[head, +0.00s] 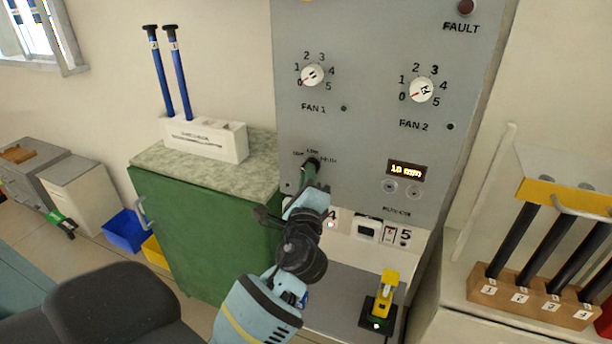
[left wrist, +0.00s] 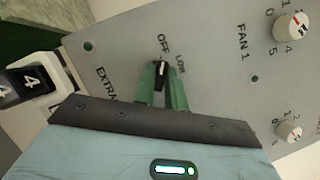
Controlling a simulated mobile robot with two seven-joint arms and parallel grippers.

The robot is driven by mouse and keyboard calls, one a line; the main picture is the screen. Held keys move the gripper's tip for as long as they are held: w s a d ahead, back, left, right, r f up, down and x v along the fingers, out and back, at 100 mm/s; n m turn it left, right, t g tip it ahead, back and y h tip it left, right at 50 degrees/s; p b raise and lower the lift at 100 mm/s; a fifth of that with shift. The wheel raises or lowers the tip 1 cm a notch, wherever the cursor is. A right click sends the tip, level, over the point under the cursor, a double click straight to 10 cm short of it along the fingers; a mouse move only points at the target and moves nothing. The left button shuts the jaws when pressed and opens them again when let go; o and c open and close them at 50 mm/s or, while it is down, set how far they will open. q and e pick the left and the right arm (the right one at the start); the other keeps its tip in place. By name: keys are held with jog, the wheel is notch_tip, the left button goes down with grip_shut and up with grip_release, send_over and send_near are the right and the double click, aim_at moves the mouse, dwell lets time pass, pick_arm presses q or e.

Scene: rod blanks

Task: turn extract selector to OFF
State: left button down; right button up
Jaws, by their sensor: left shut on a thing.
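The extract selector is a small black knob (left wrist: 162,76) with a white mark, on the grey panel, seen in the left wrist view. OFF and LOW are printed by it, with part of the EXTRACT label. Its white mark points up in that view, roughly toward OFF. My left gripper (left wrist: 163,90) has its green fingers on both sides of the knob and is shut on it. In the head view my left gripper (head: 310,172) reaches the panel below the OFF, LOW and HIGH labels and mostly hides the knob. My right gripper is not in view.
FAN 1 (head: 312,76) and FAN 2 (head: 421,90) dials sit above on the panel. A lit display (head: 407,169) is to the right. A yellow device (head: 385,294) stands below. A green cabinet (head: 205,220) stands left, and a rack of black rods (head: 540,302) right.

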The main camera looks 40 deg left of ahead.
pick_arm(q)
jog(key=shift+n, duration=0.3)
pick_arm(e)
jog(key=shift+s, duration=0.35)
pick_arm(q)
jog(key=c, duration=1.4)
grip_release()
jog(key=shift+c, duration=0.2)
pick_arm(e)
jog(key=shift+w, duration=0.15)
pick_arm(q)
jog(key=shift+s, duration=0.1)
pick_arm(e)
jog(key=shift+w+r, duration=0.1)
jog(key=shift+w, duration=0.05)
